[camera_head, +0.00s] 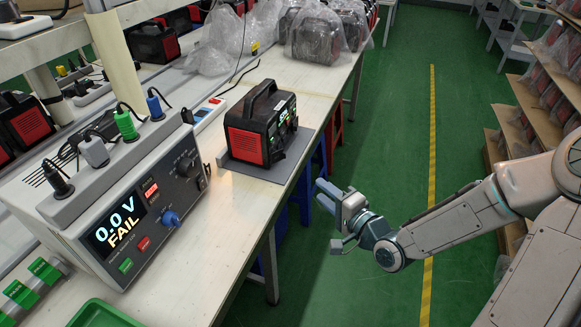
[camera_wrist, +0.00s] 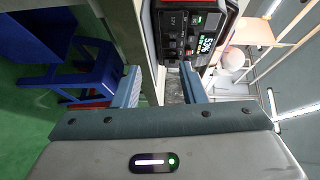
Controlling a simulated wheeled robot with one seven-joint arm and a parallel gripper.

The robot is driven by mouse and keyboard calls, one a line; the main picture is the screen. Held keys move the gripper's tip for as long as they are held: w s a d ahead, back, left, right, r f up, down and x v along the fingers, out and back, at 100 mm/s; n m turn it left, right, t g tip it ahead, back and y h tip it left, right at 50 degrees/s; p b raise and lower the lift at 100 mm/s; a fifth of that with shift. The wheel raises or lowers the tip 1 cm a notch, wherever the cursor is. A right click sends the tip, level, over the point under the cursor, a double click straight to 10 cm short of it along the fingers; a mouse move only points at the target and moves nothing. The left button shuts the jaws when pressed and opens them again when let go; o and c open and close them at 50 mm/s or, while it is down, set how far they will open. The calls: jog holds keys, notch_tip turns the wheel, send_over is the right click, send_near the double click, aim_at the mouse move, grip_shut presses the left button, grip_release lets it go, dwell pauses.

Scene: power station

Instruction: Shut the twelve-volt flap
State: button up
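The power station (camera_head: 262,125), a black and red box with a top handle, stands on a grey mat (camera_head: 276,169) on the bench. Its front panel, with a lit screen, faces right toward my arm. In the wrist view the power station (camera_wrist: 188,35) is at the top, its screen reading about 50%. I cannot make out the twelve-volt flap or its position for certain in either view. My gripper (camera_head: 325,194) is beside the bench edge, to the lower right of the power station and apart from it. In the wrist view my gripper (camera_wrist: 162,84) has its fingers apart with nothing held.
A tester (camera_head: 125,215) reading "0.0 V FAIL" stands at left on the bench. Bagged power stations (camera_head: 318,38) stand farther back. Blue stools (camera_wrist: 75,70) are below the bench edge. The green floor (camera_head: 390,120) is clear; shelves (camera_head: 545,85) line the right.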

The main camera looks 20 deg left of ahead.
jog(key=b, duration=0.2)
send_near(279, 157)
jog(key=shift+m+t+y, duration=0.3)
jog(key=shift+m+y, duration=0.1)
jog(key=x, duration=0.4)
jog(key=w+x, duration=0.1)
jog(key=x, duration=0.1)
jog(key=shift+w+d+f, duration=0.1)
jog(key=shift+w+f, duration=0.2)
grip_shut()
